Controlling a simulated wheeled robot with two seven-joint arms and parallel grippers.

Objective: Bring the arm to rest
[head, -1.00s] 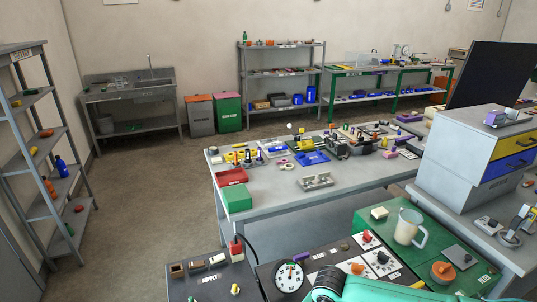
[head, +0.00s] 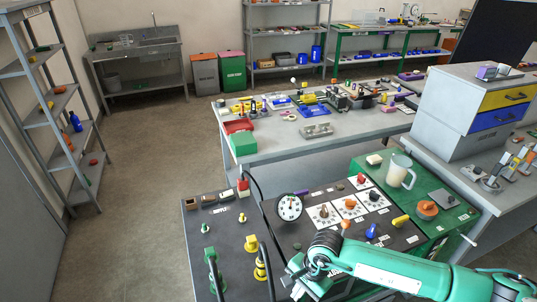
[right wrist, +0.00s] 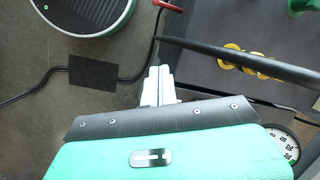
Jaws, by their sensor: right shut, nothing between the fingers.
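My right arm (head: 390,268), teal, reaches in from the lower right of the head view over the front edge of the dark cart panel (head: 228,230). Its gripper (right wrist: 158,82) shows in the right wrist view with its two pale fingers together and nothing between them. In the head view the hand is at the arm's left end, and its fingertips are hard to make out. My left gripper is not in view.
Near the hand are a round dial gauge (head: 289,207), a yellow-ringed post (head: 261,262) and a black hose (head: 258,200). Knobs and a white jug (head: 400,170) stand farther right. A grey workbench (head: 270,150) stands behind. Open floor lies at the left.

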